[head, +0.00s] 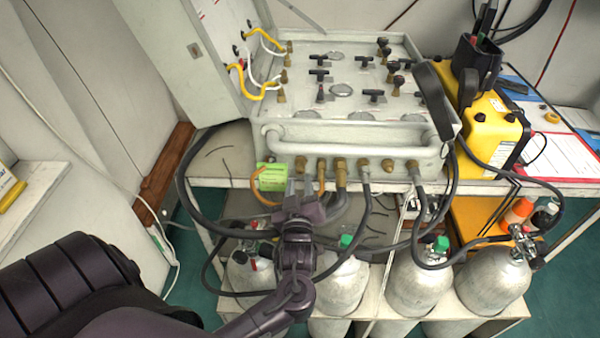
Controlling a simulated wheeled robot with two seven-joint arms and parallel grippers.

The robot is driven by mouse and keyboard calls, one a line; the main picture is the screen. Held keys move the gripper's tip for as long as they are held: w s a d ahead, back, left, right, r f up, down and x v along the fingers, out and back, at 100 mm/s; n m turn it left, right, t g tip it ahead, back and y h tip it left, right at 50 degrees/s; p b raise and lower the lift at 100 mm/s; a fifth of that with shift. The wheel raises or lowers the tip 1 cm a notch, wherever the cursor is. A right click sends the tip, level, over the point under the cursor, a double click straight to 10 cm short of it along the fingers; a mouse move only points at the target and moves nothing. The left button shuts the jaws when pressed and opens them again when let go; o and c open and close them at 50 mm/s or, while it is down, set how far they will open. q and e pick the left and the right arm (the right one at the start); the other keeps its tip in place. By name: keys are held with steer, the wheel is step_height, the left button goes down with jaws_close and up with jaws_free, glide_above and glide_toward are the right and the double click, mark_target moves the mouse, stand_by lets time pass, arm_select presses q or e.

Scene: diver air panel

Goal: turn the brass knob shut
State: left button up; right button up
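The grey air panel box (275,142) stands on a shelf, with a row of brass fittings along its lower front face. A brass piece (300,164) sits at the left end of this row. I cannot tell for sure which brass piece is the knob. My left gripper (300,186) is just below that left end, fingers pointing up at the panel. Its two fingers show a small gap, and their tips are at or just under the brass piece. I cannot tell whether they touch it or close on it. My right gripper is not in view.
Black hoses hang from the front fittings around my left gripper. A green tag (271,177) hangs just left of it. Silver cylinders (415,285) stand below. A handle bar (340,137) runs above the fittings. A yellow case (494,130) stands at the right.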

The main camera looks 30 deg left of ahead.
mark_target(300, 173)
arm_select(q)
steer(key=shift+p+x, duration=0.3)
steer(key=shift+x, duration=1.9)
jaws_close()
